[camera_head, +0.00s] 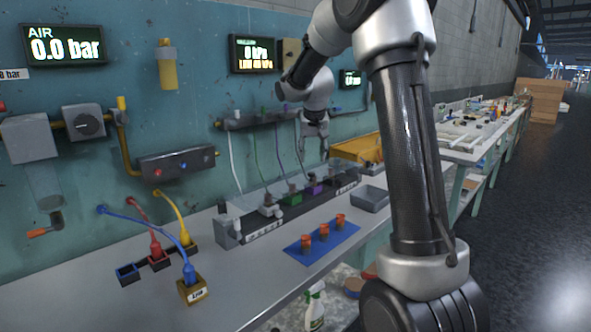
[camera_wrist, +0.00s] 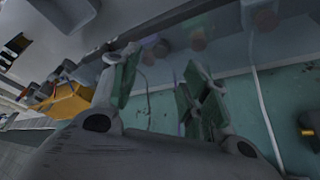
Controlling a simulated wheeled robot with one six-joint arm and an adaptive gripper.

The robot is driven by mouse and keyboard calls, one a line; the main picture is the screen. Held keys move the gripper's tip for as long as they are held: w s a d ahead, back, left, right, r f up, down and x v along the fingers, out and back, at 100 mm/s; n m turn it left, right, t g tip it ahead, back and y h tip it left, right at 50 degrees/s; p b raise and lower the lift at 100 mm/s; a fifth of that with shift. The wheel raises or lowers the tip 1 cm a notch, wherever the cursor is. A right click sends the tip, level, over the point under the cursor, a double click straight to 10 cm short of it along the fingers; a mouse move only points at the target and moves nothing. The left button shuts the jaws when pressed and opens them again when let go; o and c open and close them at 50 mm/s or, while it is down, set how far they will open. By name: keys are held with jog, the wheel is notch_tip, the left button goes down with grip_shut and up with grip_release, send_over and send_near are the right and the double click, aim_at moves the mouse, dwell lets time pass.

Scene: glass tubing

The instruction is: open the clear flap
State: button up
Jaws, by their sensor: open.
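A clear, see-through panel (camera_head: 248,203), which looks like the flap, runs along the back of the low rack of coloured fittings (camera_head: 262,222) on the bench. Its edges are faint, and I cannot tell its exact tilt. My gripper (camera_head: 324,152) points down near the right end of the rack, close to the wall. In the wrist view my gripper (camera_wrist: 160,84) has its green-padded fingers spread apart with nothing held between them. Coloured fittings show dimly beyond the fingers there. I cannot tell whether a finger touches the panel.
A blue mat with several orange-capped pieces (camera_head: 322,232) and a grey tray (camera_head: 371,198) lie in front of the rack. A yellow bin (camera_head: 358,150) stands to the right. Thin hoses hang from a wall rail (camera_head: 262,120) behind the rack. Plugs with cables (camera_head: 188,271) stand at left.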

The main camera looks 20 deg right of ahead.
aim_at(311, 173)
jog(key=x, duration=0.8)
jog(key=shift+s+a+f, duration=0.1)
jog(key=shift+s, duration=0.1)
grip_shut()
